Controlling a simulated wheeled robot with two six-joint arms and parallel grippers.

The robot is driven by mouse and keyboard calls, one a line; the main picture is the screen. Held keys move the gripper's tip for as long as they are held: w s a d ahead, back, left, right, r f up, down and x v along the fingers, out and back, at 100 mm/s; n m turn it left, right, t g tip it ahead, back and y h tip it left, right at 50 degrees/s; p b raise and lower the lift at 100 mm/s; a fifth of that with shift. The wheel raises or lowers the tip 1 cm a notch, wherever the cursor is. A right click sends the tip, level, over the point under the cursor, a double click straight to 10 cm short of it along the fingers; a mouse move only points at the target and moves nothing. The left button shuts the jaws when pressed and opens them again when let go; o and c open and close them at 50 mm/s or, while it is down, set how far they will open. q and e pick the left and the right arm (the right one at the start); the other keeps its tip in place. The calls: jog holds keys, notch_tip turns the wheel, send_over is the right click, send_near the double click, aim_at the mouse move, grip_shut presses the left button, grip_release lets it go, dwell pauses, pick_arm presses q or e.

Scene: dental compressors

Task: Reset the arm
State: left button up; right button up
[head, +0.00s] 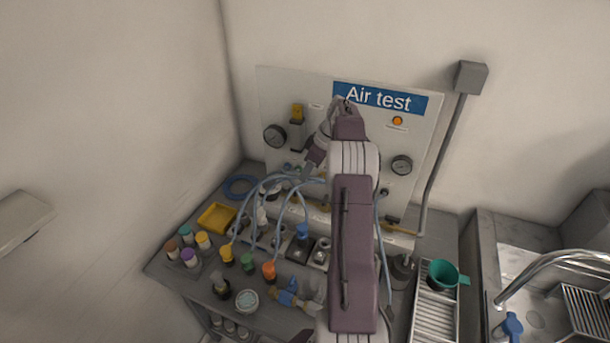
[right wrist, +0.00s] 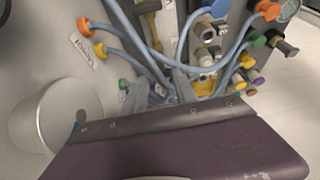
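My right arm (head: 352,250) rises from the bottom of the head view and folds over in front of the Air test panel (head: 335,140). Its gripper (head: 305,172) points down and left, close to the panel and above the blue hoses (head: 275,185). In the right wrist view the grey fingers (right wrist: 165,92) show beyond my purple wrist housing, among pale blue hoses (right wrist: 130,45). Their tips are small and overlap the hoses, so I cannot tell whether they are apart or hold anything. My left gripper is not in view.
Coloured-cap bottles (head: 203,241), a yellow tray (head: 216,217) and fittings crowd the bench. A grey pipe (head: 445,165) runs up at right. A green cup (head: 442,273) stands on a ribbed drainer (head: 432,315) beside the sink. Space above the bench at left is clear.

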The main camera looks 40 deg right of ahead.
dwell(0.3)
jog(key=w+a+r+n, duration=0.2)
jog(key=a+r, duration=0.1)
jog(key=a, duration=0.5)
jog(key=w+a+r+n, duration=0.2)
jog(key=a+r, duration=0.2)
jog(key=a, duration=0.4)
jog(key=s+a+f+g, duration=0.1)
jog(key=s+a, duration=0.2)
jog(key=a, duration=0.3)
jog(key=s+a+g, duration=0.1)
jog(key=s+a, duration=0.2)
jog(key=a, duration=0.2)
jog(key=s+a+f+m+h, duration=0.1)
jog(key=s+f+m, duration=0.4)
jog(key=s, duration=0.4)
jog(key=s+a+f+m, duration=0.2)
jog(key=s+f+m, duration=0.2)
jog(key=s+f, duration=0.3)
jog(key=s, duration=0.3)
jog(key=shift+s+a+m+g+h, duration=0.2)
jog(key=shift+a+m+g+h, duration=0.1)
jog(key=shift+m+h, duration=0.1)
